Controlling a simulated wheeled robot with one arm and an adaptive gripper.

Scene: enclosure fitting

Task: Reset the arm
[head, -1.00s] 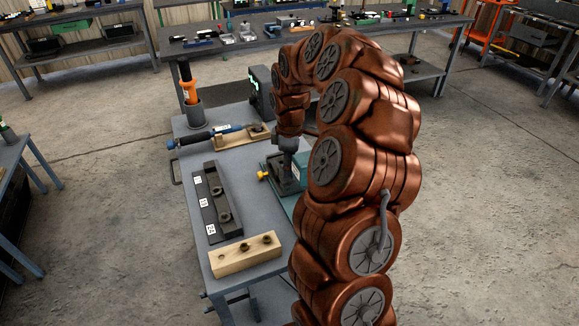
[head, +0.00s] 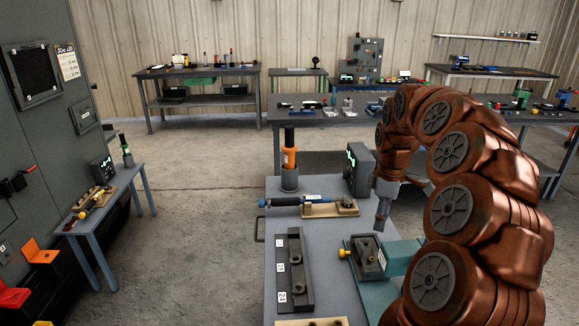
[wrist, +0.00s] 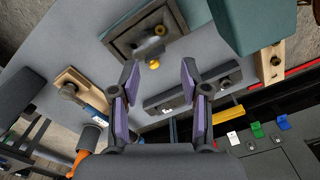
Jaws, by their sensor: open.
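My arm curves in from the right of the head view. My gripper (head: 382,218) hangs over the grey workbench (head: 335,248), pointing down, at the left end of the arm. In the wrist view, my gripper (wrist: 160,95) is open, its purple-padded fingers apart with nothing between them. A dark vise-like fixture with a yellow knob (head: 368,257) on a teal base lies below and in front of my gripper; the fixture also shows in the wrist view (wrist: 125,45), beyond the fingertips.
On the workbench are a black block with numbered labels (head: 294,270), a wooden block (head: 312,322), a blue-handled tool on a wooden rest (head: 300,200), an orange tool in a cup (head: 289,160) and a dark box with a green display (head: 359,170). A side table (head: 100,210) stands left.

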